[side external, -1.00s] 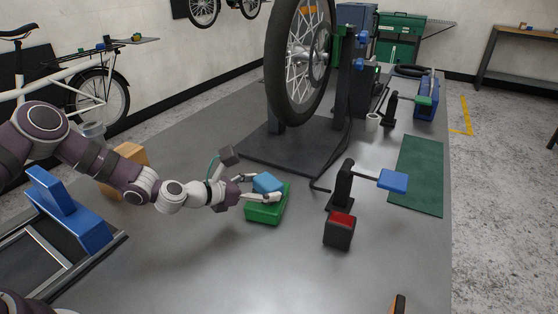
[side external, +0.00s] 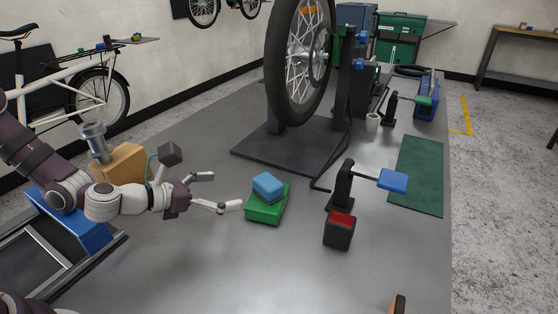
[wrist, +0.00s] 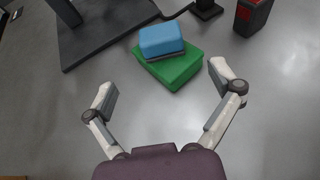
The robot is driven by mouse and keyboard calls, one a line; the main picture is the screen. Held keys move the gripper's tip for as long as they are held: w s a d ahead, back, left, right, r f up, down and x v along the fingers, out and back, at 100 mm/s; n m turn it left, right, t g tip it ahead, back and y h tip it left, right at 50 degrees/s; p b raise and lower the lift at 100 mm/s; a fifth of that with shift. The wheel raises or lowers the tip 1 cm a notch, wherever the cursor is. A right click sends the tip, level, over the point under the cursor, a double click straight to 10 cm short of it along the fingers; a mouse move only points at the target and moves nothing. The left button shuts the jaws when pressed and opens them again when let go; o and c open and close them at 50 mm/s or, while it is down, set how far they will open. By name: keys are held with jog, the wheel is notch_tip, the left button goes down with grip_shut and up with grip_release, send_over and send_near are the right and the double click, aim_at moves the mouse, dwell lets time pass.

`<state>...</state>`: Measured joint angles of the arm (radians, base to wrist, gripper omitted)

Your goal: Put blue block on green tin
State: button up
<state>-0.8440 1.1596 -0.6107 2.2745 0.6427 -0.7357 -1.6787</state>
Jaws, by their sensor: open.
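The blue block (side external: 268,185) rests on top of the green tin (side external: 266,208), which stands on the grey bench top. In the wrist view the blue block (wrist: 162,41) sits towards the far left part of the green tin (wrist: 176,70), with a dark strip along its lower edge. My gripper (side external: 226,191) is open and empty, to the left of the tin and apart from it. In the wrist view the fingers of my gripper (wrist: 164,92) are spread wide, with the tin beyond them.
A black and red box (side external: 339,231) and a black clamp with a blue handle (side external: 392,181) stand to the right. The wheel stand's dark base (side external: 290,150) lies behind. A tan wooden block (side external: 120,163) is at the left.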

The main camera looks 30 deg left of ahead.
jog(key=s+d+r+m+g, duration=0.15)
jog(key=s+m+g, duration=0.6)
jog(key=m, duration=1.15)
jog(key=s+a+r+m+y, duration=0.5)
jog(key=s+a+r+m, duration=0.1)
jog(key=s+r+m, duration=0.4)
jog(key=r+m, duration=0.1)
jog(key=m, duration=0.1)
jog(key=shift+r+m, duration=0.3)
jog(key=shift+r, duration=0.05)
